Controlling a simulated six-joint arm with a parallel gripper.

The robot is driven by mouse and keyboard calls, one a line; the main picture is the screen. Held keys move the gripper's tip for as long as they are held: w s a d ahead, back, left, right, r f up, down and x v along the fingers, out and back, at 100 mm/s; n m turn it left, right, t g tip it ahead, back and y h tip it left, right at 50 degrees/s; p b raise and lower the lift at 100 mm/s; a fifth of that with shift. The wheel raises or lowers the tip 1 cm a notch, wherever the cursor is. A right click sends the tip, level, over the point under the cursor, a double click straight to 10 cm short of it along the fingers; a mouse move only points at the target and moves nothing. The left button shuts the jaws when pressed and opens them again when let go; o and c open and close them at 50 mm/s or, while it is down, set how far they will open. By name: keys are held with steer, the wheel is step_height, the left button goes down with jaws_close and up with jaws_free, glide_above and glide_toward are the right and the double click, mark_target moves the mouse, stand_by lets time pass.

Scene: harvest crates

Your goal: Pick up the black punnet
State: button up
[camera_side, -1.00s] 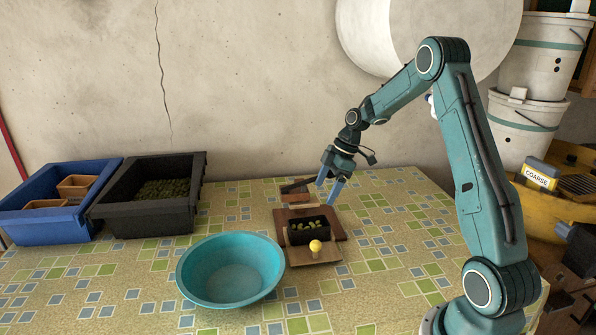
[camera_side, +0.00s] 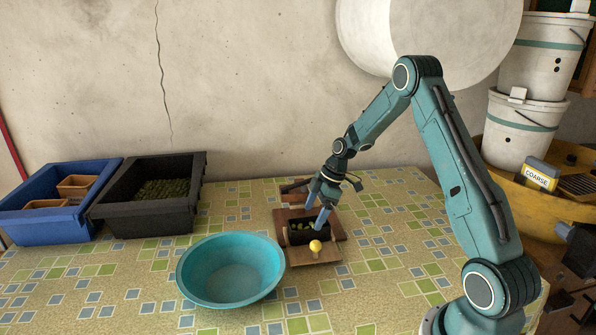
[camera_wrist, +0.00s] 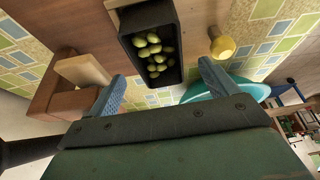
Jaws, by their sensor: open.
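The black punnet (camera_side: 294,235) stands on a brown wooden stand on the table, with several green fruits in it. In the wrist view the punnet (camera_wrist: 176,73) lies ahead of and between the two blue fingers. My gripper (camera_side: 316,206) is open and empty, just above the punnet in the side view. It also shows in the wrist view (camera_wrist: 163,85), with its fingers apart on either side of the punnet's near end. The side view does not show clearly whether a finger touches the punnet.
A yellow knob (camera_side: 315,246) stands at the front of the wooden stand (camera_side: 322,256). A turquoise bowl (camera_side: 190,277) is at the front left. A black crate (camera_side: 140,218) and a blue crate (camera_side: 60,230) stand at the left.

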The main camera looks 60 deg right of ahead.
mark_target(309, 225)
steer(key=shift+x, duration=2.55)
steer(key=shift+f, duration=0.15)
steer(key=shift+c, duration=0.3)
steer(key=c, duration=1)
